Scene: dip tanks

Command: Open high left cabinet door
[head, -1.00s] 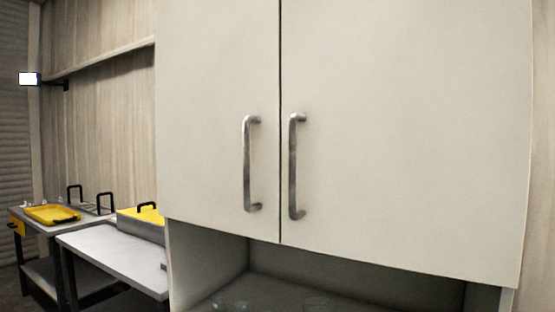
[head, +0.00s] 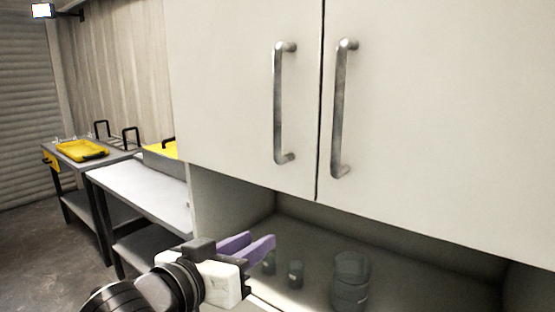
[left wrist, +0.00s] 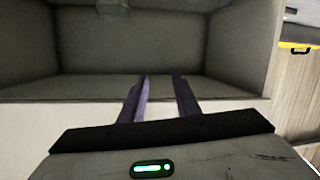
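The left cabinet door (head: 225,90) is a pale flat panel, shut, with an upright metal bar handle (head: 279,105) near its right edge. My left gripper (head: 256,243) has purple fingers and is below the left door, lower left of its handle and apart from it. In the left wrist view its two fingers (left wrist: 160,84) stand apart with nothing between them, facing the open recess (left wrist: 75,88). My right gripper is not in view.
The right door (head: 430,110) is shut, with its own handle (head: 341,110). Below the doors is an open recess with a glass jar (head: 351,280) and smaller glassware (head: 295,273). At left stand a bench (head: 140,190) and a yellow tray (head: 80,150).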

